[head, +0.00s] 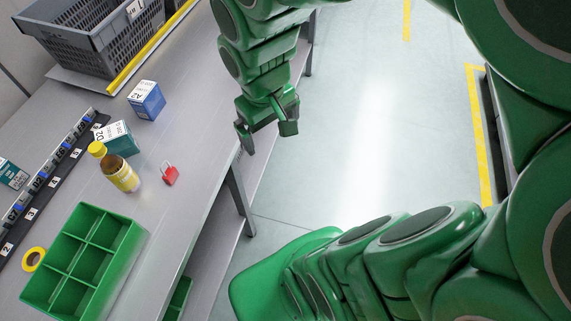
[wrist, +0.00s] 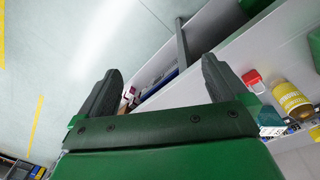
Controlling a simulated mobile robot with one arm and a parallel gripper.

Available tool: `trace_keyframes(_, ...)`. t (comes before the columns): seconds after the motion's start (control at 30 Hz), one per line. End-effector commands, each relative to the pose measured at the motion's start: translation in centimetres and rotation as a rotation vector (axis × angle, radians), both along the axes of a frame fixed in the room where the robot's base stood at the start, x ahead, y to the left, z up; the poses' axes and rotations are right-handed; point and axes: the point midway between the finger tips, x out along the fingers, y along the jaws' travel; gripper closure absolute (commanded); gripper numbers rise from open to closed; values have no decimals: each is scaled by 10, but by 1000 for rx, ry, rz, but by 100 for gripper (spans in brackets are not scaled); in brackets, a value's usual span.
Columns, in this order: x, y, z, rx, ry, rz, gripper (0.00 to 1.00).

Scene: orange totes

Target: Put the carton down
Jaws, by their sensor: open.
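A blue and white carton (head: 146,99) stands on the grey table. A teal and white carton (head: 118,138) stands nearer, behind a bottle, and part of another teal carton (head: 12,174) shows at the left edge. My gripper (head: 266,132) is open and empty, just off the table's right edge and to the right of the cartons. In the wrist view the two fingers of my gripper (wrist: 163,82) are spread apart with nothing held between them.
On the table (head: 185,100) are an amber bottle (head: 122,175), a red padlock (head: 170,173), yellow tape (head: 34,259), a green divided tray (head: 83,262) and a numbered rail (head: 47,180). A grey crate (head: 85,35) stands at the back.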

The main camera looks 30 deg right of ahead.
Motion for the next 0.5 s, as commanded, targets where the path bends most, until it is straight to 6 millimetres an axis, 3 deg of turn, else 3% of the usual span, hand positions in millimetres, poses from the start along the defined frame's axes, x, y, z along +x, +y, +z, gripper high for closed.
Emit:
trace_keyframes(0.1,-42,6,12,14,69,-62,0)
trace_keyframes(0.2,-70,13,20,32,116,-103,0)
trace_keyframes(0.33,-96,20,26,49,162,-137,0)
trace_keyframes(0.5,-107,24,29,62,181,-151,0)
